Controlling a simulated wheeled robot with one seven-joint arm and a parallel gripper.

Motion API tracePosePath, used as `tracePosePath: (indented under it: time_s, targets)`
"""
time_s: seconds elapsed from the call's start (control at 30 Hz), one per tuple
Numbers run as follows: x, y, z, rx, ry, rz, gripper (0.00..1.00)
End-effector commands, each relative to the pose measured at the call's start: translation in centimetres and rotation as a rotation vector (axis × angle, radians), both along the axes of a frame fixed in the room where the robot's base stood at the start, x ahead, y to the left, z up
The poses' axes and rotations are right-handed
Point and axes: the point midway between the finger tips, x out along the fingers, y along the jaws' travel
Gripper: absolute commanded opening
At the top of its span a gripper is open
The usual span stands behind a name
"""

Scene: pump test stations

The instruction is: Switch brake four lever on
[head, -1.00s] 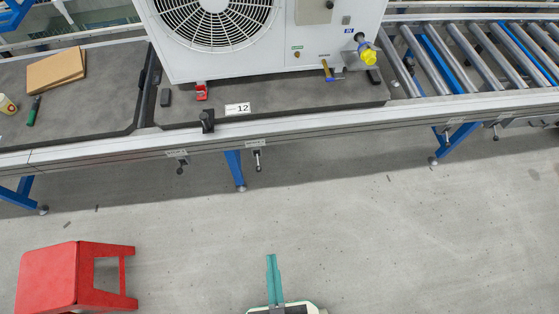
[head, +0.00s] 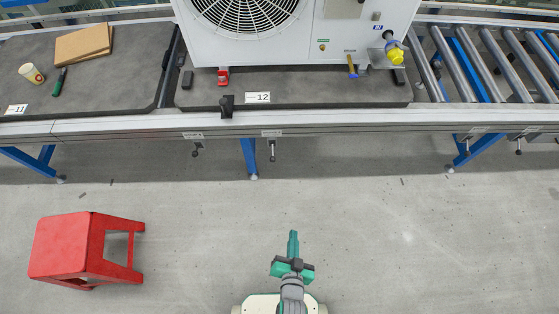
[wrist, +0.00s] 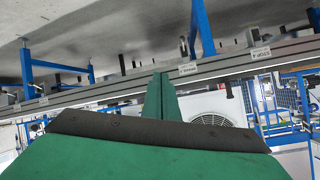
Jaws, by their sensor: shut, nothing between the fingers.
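The label text is too small to read in the head view, so I cannot tell there which is brake four. The wrist view is upside down and shows two labels on the rail, one (wrist: 187,69) near my fingers and one (wrist: 261,53) farther right that seems to end in 4. My green gripper (head: 293,245) is shut and empty, over open floor, apart from the rail and levers.
A red stool (head: 85,248) stands on the floor at left. A white fan unit (head: 300,45) sits on the station marked 12. Blue legs (head: 248,158) support the conveyor. More levers (head: 467,147) hang at right. The floor between me and the rail is clear.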

Motion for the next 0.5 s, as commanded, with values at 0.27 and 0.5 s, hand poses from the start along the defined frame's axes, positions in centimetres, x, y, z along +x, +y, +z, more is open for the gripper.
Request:
tracePosePath:
  time_s: [0.27,0.5]
  targets:
    - [8.3,-2.9,-10.3,0.257,0.117,-0.154,0.00]
    - [16.4,-4.1,-16.0,0.509,0.206,-0.276,0.00]
